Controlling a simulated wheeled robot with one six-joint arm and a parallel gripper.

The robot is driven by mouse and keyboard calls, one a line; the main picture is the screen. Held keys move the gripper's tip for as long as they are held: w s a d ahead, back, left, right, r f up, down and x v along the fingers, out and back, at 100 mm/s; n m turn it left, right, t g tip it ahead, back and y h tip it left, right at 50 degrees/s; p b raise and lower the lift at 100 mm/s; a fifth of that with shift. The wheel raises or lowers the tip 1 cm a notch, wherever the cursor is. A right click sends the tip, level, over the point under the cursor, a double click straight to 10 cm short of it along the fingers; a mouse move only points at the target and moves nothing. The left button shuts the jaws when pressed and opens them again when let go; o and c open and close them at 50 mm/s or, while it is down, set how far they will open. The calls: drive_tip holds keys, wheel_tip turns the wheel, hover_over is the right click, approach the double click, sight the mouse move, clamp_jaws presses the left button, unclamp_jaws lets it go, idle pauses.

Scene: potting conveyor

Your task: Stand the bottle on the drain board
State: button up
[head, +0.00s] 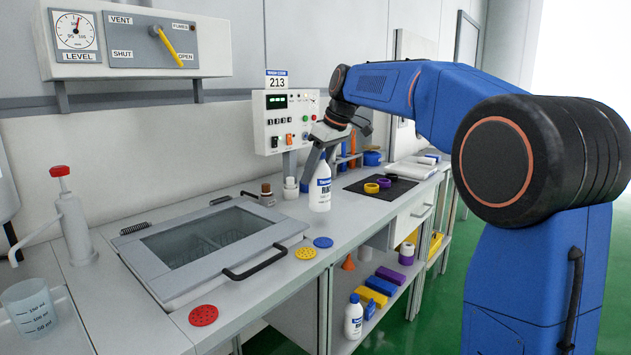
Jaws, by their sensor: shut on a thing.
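A white bottle with a blue-and-white label (320,190) is upright over the grey counter, right of the glass-lidded basin. My gripper (323,152) is shut on its top from above; the fingertips are small and partly merge with the bottle. I cannot tell whether the bottle's base touches the counter or hangs just above it. I cannot clearly make out which surface is the drain board. A similar white bottle (354,317) stands on the lower shelf.
The basin's glass lid (215,238) is shut, with a black handle (255,263) at its front. Red (203,315), yellow (305,253) and blue (323,242) discs lie along the counter. A black mat (402,188) holds rings. A control box (287,120) stands behind the bottle.

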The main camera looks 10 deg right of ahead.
drive_tip(key=shift+f, duration=1.3)
drive_tip(key=o, duration=1.5)
drive_tip(key=shift+f, duration=0.1)
